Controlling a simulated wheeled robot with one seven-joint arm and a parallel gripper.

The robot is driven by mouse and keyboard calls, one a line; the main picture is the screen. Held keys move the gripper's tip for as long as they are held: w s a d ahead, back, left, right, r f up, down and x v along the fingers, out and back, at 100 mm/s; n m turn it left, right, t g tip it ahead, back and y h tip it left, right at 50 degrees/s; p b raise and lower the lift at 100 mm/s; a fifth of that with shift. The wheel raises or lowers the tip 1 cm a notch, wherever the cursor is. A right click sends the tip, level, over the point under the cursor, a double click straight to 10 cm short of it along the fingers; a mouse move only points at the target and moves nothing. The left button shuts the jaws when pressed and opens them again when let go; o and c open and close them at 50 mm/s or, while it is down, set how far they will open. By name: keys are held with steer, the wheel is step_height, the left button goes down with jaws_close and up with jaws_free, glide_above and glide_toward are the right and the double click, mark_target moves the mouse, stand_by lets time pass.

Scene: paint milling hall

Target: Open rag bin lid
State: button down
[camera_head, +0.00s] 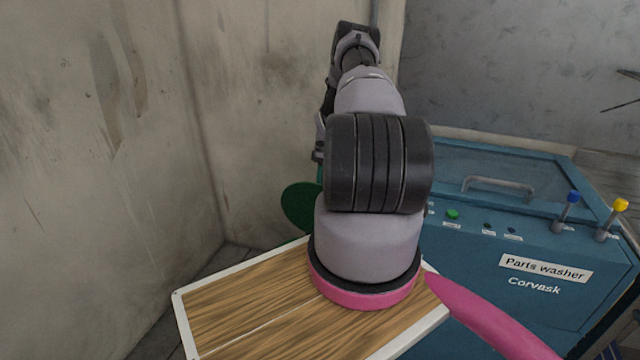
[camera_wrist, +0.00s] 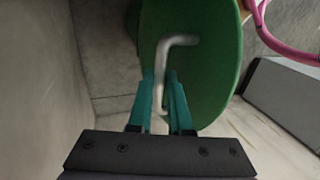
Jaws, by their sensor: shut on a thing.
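The rag bin's green round lid (camera_head: 299,206) shows in the head view, low behind my arm, with most of it hidden by the arm. In the wrist view the green lid (camera_wrist: 218,75) fills the upper middle and is seen at a slant. A bent pale metal handle (camera_wrist: 180,41) stands out from it. My gripper (camera_wrist: 160,76) has its two teal fingers closed on the straight part of this handle. In the head view my gripper is hidden behind my arm. How far the lid is raised from the bin, I cannot tell.
A blue parts washer (camera_head: 470,240) with a grey handle and coloured knobs stands to the right of my arm. A stained wall (camera_head: 110,130) rises close on the left, meeting a second wall in a corner behind the bin.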

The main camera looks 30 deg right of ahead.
steer(key=shift+s+f, duration=0.25)
steer(key=c, duration=0.8)
jaws_free()
steer(key=shift+c, duration=0.2)
steer(key=shift+w+r, duration=0.1)
steer(key=shift+w+r, duration=0.1)
steer(key=v, duration=1)
steer(key=shift+r, duration=0.25)
steer(key=shift+d, duration=0.1)
